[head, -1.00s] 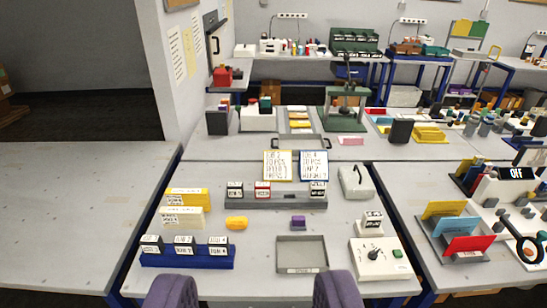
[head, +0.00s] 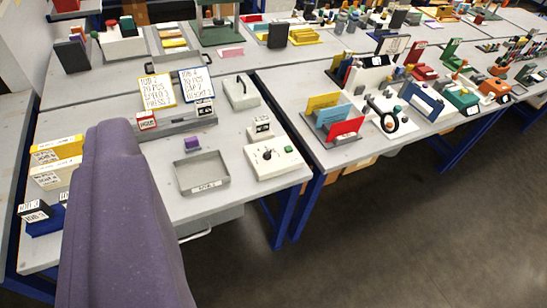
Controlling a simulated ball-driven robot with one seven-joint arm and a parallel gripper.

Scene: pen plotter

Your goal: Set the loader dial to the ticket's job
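A white box (head: 284,170) with a black dial knob (head: 268,155) and a green button stands at the right front of the middle table. A small label block (head: 262,127) stands behind it. Two written cards stand further back, one yellow-edged (head: 158,91) and one blue-edged (head: 195,84). Their text is too small to read surely, and I cannot tell which is the ticket. A large purple part of my gripper or arm (head: 120,220) fills the left front, well left of the box and apart from it. Its fingertips are not distinguishable. The dial's setting is unclear.
A grey tray (head: 202,188) and a purple block (head: 192,144) lie left of the box. A grey stapler-like device (head: 240,92) is behind. A rack with coloured cards (head: 322,133) stands on the right table. Open floor (head: 400,230) is at right front.

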